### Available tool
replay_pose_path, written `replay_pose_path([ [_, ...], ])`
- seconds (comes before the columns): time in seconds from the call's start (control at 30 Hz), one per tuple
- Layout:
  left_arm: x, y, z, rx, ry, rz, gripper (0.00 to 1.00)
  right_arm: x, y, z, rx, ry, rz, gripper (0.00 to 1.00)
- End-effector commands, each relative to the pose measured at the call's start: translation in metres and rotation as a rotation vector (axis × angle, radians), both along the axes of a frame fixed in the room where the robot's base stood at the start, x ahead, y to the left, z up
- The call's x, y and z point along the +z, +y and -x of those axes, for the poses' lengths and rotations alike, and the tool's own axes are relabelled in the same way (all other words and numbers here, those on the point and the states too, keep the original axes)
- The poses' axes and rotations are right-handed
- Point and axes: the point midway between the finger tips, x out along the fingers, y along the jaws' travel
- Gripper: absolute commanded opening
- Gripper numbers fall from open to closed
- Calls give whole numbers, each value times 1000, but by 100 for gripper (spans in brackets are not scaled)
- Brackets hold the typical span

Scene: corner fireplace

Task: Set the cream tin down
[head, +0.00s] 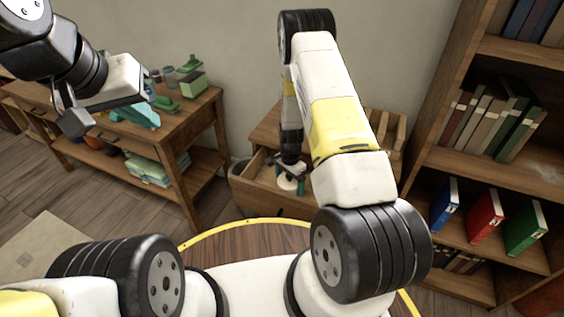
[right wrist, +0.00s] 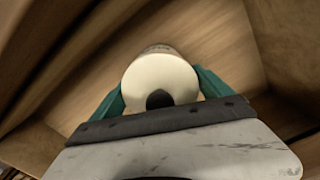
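The cream tin (right wrist: 160,76) is round and pale with a dark knob on top. In the right wrist view it sits between the teal fingers of my right gripper (right wrist: 161,88), which touch its sides. In the head view my right gripper (head: 289,178) points down with the tin (head: 287,184) low between its fingers, inside the open drawer (head: 262,196) of a wooden cabinet. The tin's underside is hidden, so I cannot tell whether it touches the drawer floor. My left gripper (head: 76,112) is raised at the upper left, its finger opening unclear.
Wooden drawer walls (right wrist: 210,35) stand close around the right gripper. A side table (head: 190,112) with green and teal items is at the left. A bookshelf (head: 480,160) with books and coloured binders stands at the right.

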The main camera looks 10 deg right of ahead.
Motion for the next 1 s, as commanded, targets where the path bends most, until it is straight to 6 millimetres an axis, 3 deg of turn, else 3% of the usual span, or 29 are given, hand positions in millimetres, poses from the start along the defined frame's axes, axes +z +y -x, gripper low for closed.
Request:
replay_pose_path([
  [0.37, 0, 0, 0, 0, 0, 0, 0, 7, 0, 0, -1, -1, 0, 100],
  [0.8, 0, 0, 0, 0, 0, 0, 0, 93, 0, -1, 0, -4, -1, 100],
  [1.0, 0, 0, 0, 0, 0, 0, 0, 118, 0, 0, 0, 0, 0, 100],
])
